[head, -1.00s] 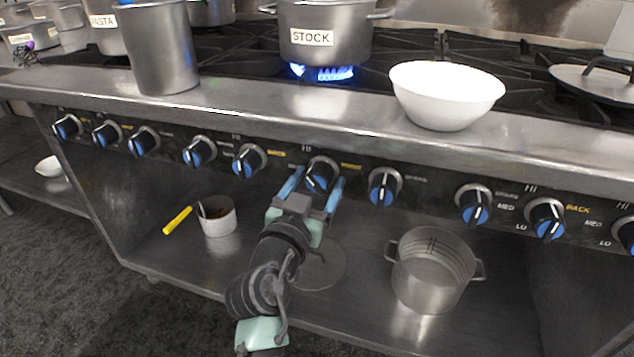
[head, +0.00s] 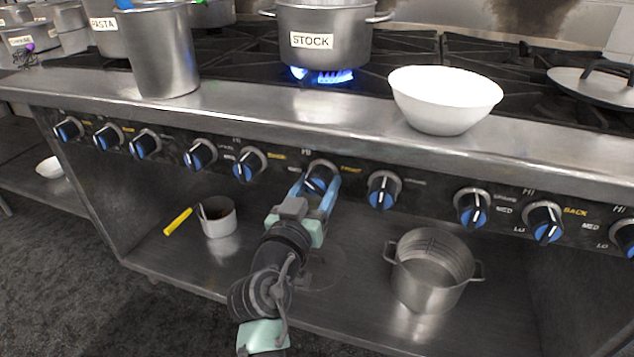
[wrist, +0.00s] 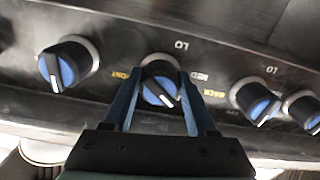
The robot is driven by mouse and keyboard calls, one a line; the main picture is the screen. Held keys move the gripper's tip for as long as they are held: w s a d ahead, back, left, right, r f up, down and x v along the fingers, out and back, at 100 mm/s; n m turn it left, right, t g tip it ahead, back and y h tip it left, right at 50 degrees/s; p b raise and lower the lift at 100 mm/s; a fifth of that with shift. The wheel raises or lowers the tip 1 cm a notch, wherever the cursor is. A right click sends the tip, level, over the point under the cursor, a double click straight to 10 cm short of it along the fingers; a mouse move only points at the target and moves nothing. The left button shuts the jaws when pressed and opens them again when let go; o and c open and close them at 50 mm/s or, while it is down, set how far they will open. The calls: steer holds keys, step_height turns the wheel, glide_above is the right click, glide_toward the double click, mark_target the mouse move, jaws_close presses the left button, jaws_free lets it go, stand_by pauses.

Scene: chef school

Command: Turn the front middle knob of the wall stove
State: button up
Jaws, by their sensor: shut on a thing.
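The wall stove (head: 270,118) fills the view, with a row of black-and-blue knobs along its front panel. The front middle knob (head: 320,177) is below the stock pot and right of another knob. It also shows between the fingers in the wrist view (wrist: 160,88), its white pointer line tilted. My gripper (head: 318,190) is shut on this knob, with one blue finger on each side. The fingers hide the knob's sides. In the wrist view my gripper (wrist: 160,95) comes up from the bottom of the picture.
Neighbouring knobs (head: 250,164) and (head: 384,190) sit close on either side. A stock pot (head: 325,40) stands over a lit blue flame. A white bowl (head: 445,97) rests near the stove's front edge. A metal pot (head: 432,270) and a small cup (head: 218,217) stand on the shelf below.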

steer(key=n+p, duration=0.2)
steer(key=n, duration=0.3)
steer(key=shift+d+n, duration=0.1)
steer(key=shift+n, duration=0.2)
steer(key=n+p, duration=0.3)
steer(key=n, duration=0.2)
steer(key=shift+r, duration=0.1)
steer(key=n+p, duration=0.2)
steer(key=n, duration=0.3)
steer(key=shift+s+r+n+p, duration=0.1)
steer(key=shift+n+p, duration=0.25)
steer(key=shift+n, duration=0.05)
steer(key=n+p, duration=0.2)
steer(key=n, duration=0.2)
steer(key=shift+n, duration=0.3)
steer(key=o, duration=1.4)
steer(key=shift+c, duration=0.2)
